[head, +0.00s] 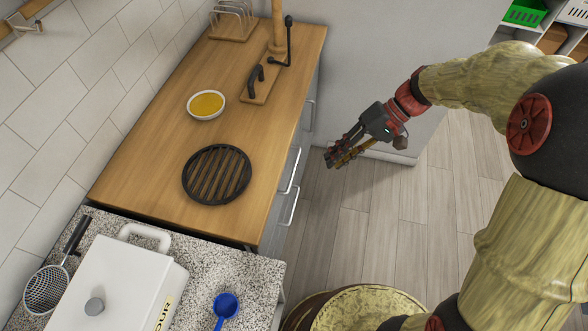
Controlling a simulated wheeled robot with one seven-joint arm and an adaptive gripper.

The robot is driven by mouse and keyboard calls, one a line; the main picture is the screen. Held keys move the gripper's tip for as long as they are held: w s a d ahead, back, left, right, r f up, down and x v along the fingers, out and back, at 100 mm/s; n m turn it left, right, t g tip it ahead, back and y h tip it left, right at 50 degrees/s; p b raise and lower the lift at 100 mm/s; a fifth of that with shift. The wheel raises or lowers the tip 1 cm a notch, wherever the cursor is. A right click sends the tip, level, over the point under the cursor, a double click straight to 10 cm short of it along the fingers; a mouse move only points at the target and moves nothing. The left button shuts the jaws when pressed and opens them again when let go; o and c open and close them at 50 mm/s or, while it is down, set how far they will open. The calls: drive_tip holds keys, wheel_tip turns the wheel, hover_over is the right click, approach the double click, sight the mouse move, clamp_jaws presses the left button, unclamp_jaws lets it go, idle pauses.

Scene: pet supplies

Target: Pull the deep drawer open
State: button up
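The wooden-topped counter's grey front shows at a steep angle in the head view, with a few bar handles. One drawer handle (290,171) and a second handle (294,201) are near the middle of the front, and another handle (312,115) is farther back. I cannot tell which belongs to the deep drawer. The drawer faces look flush, with no drawer standing out. My gripper (335,161) is over the floor to the right of the handles, apart from them, its fingers pointing down-left. I see nothing held in it. The finger gap is hard to judge from here.
On the wooden top (155,180) are a black round grate (217,174), a bowl with yellow contents (206,104) and a wooden stand with black handles (262,80). A speckled counter (203,262) holds a white container (120,285), strainer and blue scoop. The floor (380,215) beside the drawers is clear.

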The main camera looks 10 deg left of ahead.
drive_tip(key=w+a+f+g+y, duration=0.1)
drive_tip(key=w+a+f+y, duration=0.25)
drive_tip(key=w+f, duration=0.4)
drive_tip(key=y, duration=0.4)
approach(294, 168)
drive_tip(key=a+f, duration=0.1)
drive_tip(key=a, duration=0.1)
drive_tip(key=shift+s+b+x, duration=0.15)
drive_tip(key=shift+b+x, duration=0.4)
drive_tip(key=shift+x, duration=1.45)
drive_tip(key=shift+s+b+x, duration=0.15)
drive_tip(key=shift+b+x, duration=0.4)
drive_tip(key=shift+x, duration=1.5)
drive_tip(key=shift+d, duration=0.1)
drive_tip(key=shift+c, duration=0.8)
drive_tip(key=shift+f, duration=0.1)
clamp_jaws()
